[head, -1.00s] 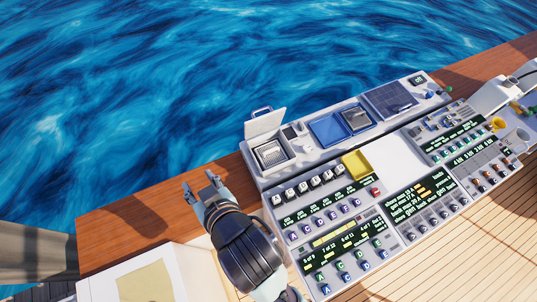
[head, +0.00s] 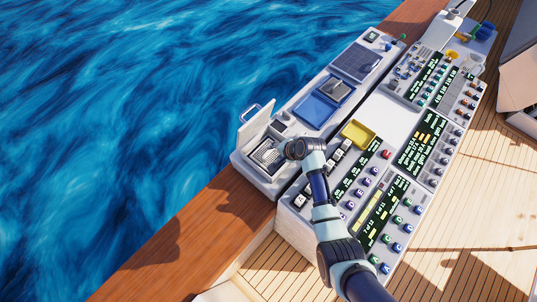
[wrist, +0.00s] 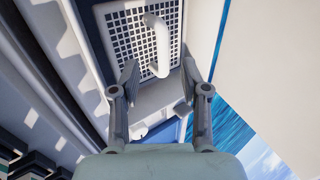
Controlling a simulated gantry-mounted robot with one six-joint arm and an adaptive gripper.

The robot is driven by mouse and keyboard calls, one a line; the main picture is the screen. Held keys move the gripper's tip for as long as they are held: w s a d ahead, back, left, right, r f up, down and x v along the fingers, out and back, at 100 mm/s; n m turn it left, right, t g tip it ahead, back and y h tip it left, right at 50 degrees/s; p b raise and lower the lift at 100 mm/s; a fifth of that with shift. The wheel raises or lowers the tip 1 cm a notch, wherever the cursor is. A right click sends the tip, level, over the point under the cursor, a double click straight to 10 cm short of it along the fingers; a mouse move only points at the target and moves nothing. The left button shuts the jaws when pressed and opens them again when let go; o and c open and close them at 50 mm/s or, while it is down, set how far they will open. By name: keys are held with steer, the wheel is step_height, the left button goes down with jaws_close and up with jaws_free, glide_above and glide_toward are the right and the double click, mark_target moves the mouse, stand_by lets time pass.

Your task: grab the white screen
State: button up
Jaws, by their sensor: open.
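The white screen (wrist: 125,35) is a perforated square grid with a curved white handle (wrist: 158,45), seen at the top of the wrist view. In the head view the screen (head: 265,154) sits in the open hatch compartment at the left end of the console. My gripper (wrist: 159,76) is open, with one finger on each side of the handle's lower end in the picture. I cannot tell how far the fingers are from the handle or whether they touch it. In the head view my wrist hides the fingers.
A raised white lid (head: 257,122) stands beside the compartment; it also fills the right of the wrist view (wrist: 260,60). A blue tray (head: 315,110) and a yellow bin (head: 358,134) lie farther along the console. Button panels (head: 375,205) lie beneath my arm. Water lies beyond the wooden edge (head: 185,240).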

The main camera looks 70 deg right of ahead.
mark_target(269, 152)
steer(key=b+x, duration=0.1)
steer(key=x, duration=0.4)
steer(key=shift+w, duration=0.2)
steer(key=shift+a, duration=0.1)
steer(key=shift+r, duration=0.1)
steer(key=shift+c, duration=0.2)
jaws_close()
